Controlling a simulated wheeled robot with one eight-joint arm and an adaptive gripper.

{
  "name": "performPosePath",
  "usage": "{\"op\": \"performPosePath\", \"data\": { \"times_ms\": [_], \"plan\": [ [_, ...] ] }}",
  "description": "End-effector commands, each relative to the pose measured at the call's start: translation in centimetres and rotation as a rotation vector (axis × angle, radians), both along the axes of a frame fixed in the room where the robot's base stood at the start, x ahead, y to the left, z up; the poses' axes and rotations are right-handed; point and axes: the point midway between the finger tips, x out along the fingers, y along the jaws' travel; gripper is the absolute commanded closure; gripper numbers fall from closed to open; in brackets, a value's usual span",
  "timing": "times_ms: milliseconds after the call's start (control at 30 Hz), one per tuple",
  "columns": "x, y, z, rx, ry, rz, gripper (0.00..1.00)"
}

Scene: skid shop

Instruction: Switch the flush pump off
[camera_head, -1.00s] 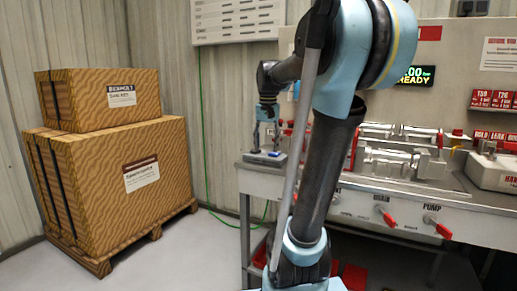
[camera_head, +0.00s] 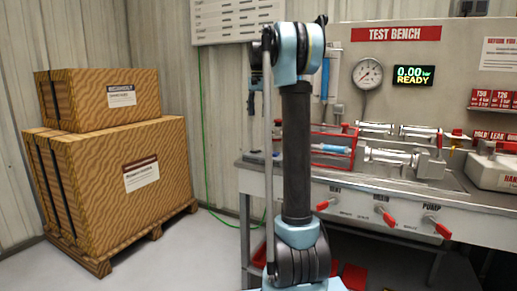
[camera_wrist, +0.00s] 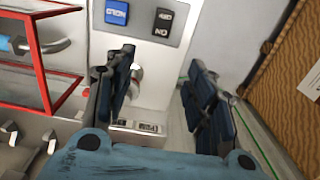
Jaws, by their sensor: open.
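In the wrist view my gripper (camera_wrist: 160,62) is open, its two dark fingers apart and nothing held between them. Below it is a light grey surface with a blue plate (camera_wrist: 117,13) and a dark plate (camera_wrist: 163,22), the dark one lettered upside down and seeming to read ON. A pale rounded part (camera_wrist: 136,78) is partly hidden behind the left finger. I cannot tell which part is the flush pump switch. In the head view my arm hides most of my gripper and the bench's left end. A red lever (camera_head: 438,228) labelled PUMP is on the bench front.
A red frame (camera_wrist: 45,70) stands close to the left finger; it also shows on the bench (camera_head: 352,133). Two more red levers (camera_head: 388,218) (camera_head: 325,204) are on the bench front. Stacked boxes (camera_head: 110,165) stand at left on a pallet. The floor between is clear.

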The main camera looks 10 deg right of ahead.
Motion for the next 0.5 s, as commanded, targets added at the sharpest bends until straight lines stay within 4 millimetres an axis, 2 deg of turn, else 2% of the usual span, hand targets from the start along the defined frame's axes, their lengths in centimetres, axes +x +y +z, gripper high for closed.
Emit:
{"op": "performPosePath", "data": {
  "times_ms": [167,500],
  "plan": [
    [0.0,0.0,-2.1,0.0,0.0,0.0,0.5],
    [0.0,0.0,-8.1,0.0,0.0,0.0,0.5]
  ]
}}
